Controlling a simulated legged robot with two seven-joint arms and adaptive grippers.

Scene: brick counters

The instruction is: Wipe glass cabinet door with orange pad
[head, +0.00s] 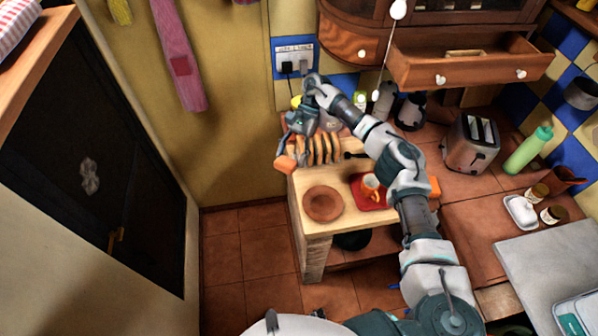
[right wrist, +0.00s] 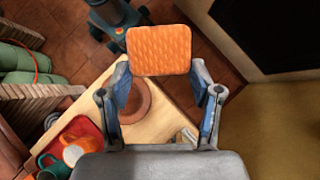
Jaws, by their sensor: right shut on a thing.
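The orange pad (head: 285,165) is held at the tips of my right gripper (head: 287,146), above the back left corner of the wooden counter. In the right wrist view the textured orange pad (right wrist: 158,50) sits squarely between the two fingers of the right gripper (right wrist: 160,82). The dark glass cabinet door (head: 95,170) is at the left, with a pale smudge (head: 89,176) on it and a handle (head: 117,240) low down. The pad is well apart from the glass. A dark panel (right wrist: 282,35), likely the same door, shows in the right wrist view. My left gripper is not in view.
Below the right arm, the counter holds a brown plate (head: 323,203), a rack with slices (head: 320,150) and a red tray (head: 370,192) with a cup. An open drawer (head: 470,62) juts out above. Bare yellow wall (head: 235,130) and tiled floor lie between counter and door.

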